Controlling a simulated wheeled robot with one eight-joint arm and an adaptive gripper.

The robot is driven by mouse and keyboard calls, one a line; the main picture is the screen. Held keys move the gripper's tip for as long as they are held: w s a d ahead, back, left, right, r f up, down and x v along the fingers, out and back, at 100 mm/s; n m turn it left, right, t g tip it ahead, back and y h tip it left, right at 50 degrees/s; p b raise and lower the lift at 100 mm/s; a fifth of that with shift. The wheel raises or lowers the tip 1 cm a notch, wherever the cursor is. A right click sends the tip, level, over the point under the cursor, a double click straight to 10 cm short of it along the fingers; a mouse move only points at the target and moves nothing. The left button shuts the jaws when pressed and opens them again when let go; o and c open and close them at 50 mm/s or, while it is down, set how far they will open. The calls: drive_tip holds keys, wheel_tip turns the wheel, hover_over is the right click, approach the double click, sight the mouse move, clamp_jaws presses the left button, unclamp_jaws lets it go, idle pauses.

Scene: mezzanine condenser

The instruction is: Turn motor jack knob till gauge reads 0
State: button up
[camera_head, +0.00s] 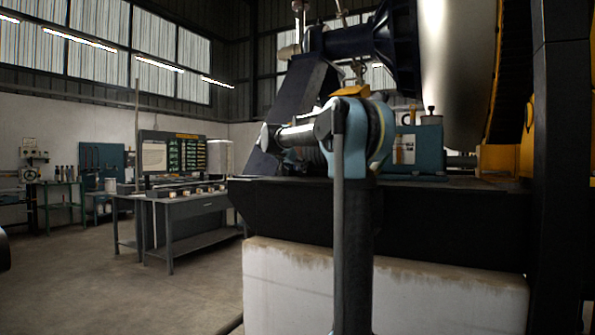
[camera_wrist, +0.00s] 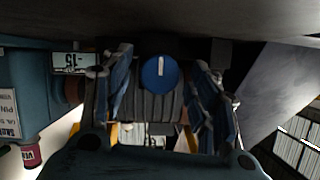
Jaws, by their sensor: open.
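In the wrist view, a round blue knob (camera_wrist: 152,73) with a white mark faces the camera; the mark stands near vertical in the picture. A ribbed dark body shows around and below it. My gripper (camera_wrist: 163,62) is open, one finger on each side of the knob, with visible gaps and no clear contact. A small pale gauge (camera_wrist: 69,62) at the left shows upside-down characters that look like -15. In the head view, my arm hides the knob and my gripper. A blue-green housing (camera_head: 428,150) stands on the dark bench behind my arm.
In the wrist view, a blue-green body with a labelled plate (camera_wrist: 8,115) and a red cap (camera_wrist: 31,154) lie close at the left. In the head view, the dark bench (camera_head: 440,215) rests on a concrete block (camera_head: 430,290). A grey worktable (camera_head: 190,207) stands left; floor between is clear.

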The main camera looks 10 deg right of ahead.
drive_tip(key=shift+x, duration=0.9)
drive_tip(key=c, duration=1.1)
drive_tip(key=shift+o, duration=0.2)
